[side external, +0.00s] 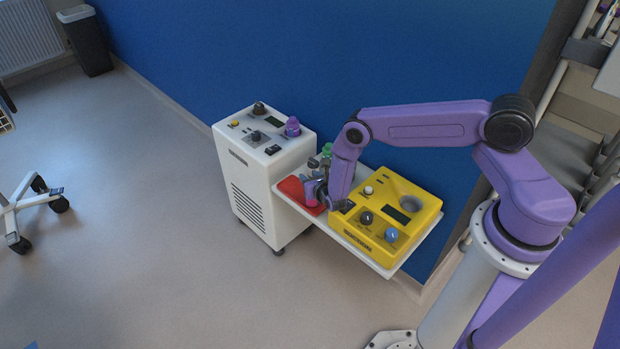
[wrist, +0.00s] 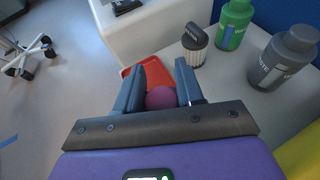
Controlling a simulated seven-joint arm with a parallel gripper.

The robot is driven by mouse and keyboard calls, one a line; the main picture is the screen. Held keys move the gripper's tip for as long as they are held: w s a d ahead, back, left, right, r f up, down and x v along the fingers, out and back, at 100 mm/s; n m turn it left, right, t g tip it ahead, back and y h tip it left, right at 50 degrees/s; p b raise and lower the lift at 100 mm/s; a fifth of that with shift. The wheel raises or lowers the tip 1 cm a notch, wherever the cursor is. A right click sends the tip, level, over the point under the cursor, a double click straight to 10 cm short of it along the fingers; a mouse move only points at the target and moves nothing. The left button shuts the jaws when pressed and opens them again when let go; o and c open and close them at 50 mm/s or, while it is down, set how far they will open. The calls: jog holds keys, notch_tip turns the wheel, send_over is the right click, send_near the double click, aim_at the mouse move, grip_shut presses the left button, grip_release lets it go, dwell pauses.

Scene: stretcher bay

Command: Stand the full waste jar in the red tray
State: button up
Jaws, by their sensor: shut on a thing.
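The red tray (side external: 290,186) lies at the left end of a white shelf. It also shows in the wrist view (wrist: 152,68), beyond and between my fingers. My gripper (side external: 316,193) is low over or beside the tray in the side view. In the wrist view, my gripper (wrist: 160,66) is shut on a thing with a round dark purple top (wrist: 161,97). Its body is hidden, so I cannot tell whether it is the full waste jar or whether it touches the tray.
A grey-lidded ribbed jar (wrist: 194,44), a green bottle (wrist: 234,22) and a grey bottle (wrist: 284,56) stand close to the right of my gripper. A yellow device (side external: 394,217) fills the shelf's right part. A white cabinet (side external: 262,180) with a purple item (side external: 292,128) stands left.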

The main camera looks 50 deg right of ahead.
jog(key=shift+f, duration=0.1)
jog(key=o, duration=1.1)
jog(key=shift+s, duration=0.1)
jog(key=v, duration=1.2)
jog(key=s+a+r+m+g+h, duration=0.1)
jog(key=s+r+m+g+h, duration=0.3)
jog(key=r, duration=0.8)
jog(key=w+a+r+m+g+h, duration=0.15)
jog(key=r+m, duration=0.45)
jog(key=r, duration=0.6)
jog(key=s+a+r+m+g+y, duration=0.2)
jog(key=s+r+m+y, duration=0.1)
jog(key=s, duration=0.6)
jog(key=s+a+r+m+g+y, duration=0.1)
jog(key=s+r+m+g+y, duration=0.1)
jog(key=s, duration=0.8)
jog(key=s+a+r+m+g+y, duration=0.2)
jog(key=s+r+y, duration=0.4)
jog(key=s, duration=0.3)
jog(key=shift+s+a+r+m+g, duration=0.4)
jog(key=shift+r+m, duration=0.3)
jog(key=shift+m, duration=0.2)
